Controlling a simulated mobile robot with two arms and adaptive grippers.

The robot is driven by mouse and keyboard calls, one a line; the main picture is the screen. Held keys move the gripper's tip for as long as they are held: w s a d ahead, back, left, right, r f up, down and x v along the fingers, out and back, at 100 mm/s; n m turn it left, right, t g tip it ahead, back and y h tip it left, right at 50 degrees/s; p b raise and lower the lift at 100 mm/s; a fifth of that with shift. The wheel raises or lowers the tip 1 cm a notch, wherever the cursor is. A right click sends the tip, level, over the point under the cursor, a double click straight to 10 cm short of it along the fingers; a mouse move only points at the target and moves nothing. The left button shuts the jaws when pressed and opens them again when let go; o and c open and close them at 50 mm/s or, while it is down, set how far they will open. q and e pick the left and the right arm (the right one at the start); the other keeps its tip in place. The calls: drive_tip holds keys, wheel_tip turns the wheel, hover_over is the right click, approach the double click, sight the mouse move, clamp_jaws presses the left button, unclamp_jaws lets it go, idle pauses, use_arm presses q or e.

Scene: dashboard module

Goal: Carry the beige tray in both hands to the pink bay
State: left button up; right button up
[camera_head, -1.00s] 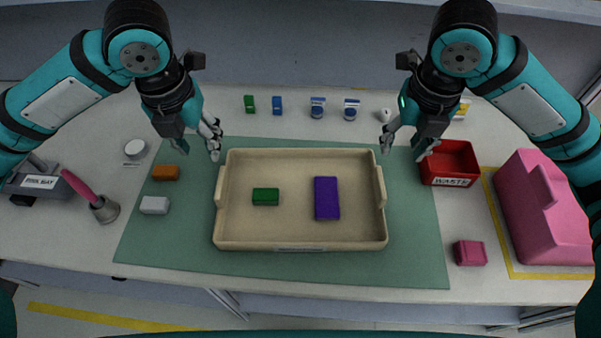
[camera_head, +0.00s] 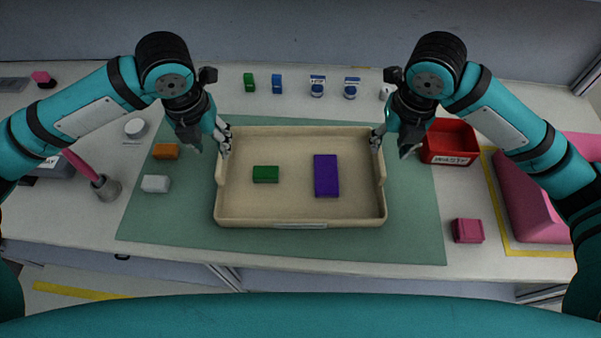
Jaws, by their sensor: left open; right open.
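The beige tray (camera_head: 300,221) lies flat on the green mat, with a raised handle on its left and right sides. A green block (camera_head: 265,174) and a purple block (camera_head: 326,176) lie inside it. My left gripper (camera_head: 208,147) is open at the tray's far left corner, one finger by the rim and the other outside it. My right gripper (camera_head: 391,148) is open at the far right corner in much the same way. I cannot tell whether the fingers touch the tray. A large pink object (camera_head: 528,205) stands at the right within a yellow outline (camera_head: 500,222).
Orange (camera_head: 166,151) and white (camera_head: 155,184) blocks lie left of the tray. Several small items line the back.

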sight(220, 160)
use_arm(q)
drive_tip(key=f, duration=0.3)
drive_tip(key=w+f, duration=0.1)
drive_tip(key=f, duration=0.4)
drive_tip(key=shift+w+f, duration=0.2)
drive_tip(key=shift+f, duration=0.1)
use_arm(e)
drive_tip(key=f, duration=0.3)
drive_tip(key=w+f, duration=0.1)
drive_tip(key=f, duration=0.4)
drive_tip(key=shift+w+f, duration=0.2)
drive_tip(key=shift+f, duration=0.1)
use_arm(q)
clamp_jaws()
use_arm(e)
clamp_jaws()
drive_tip(key=shift+r, duration=0.1)
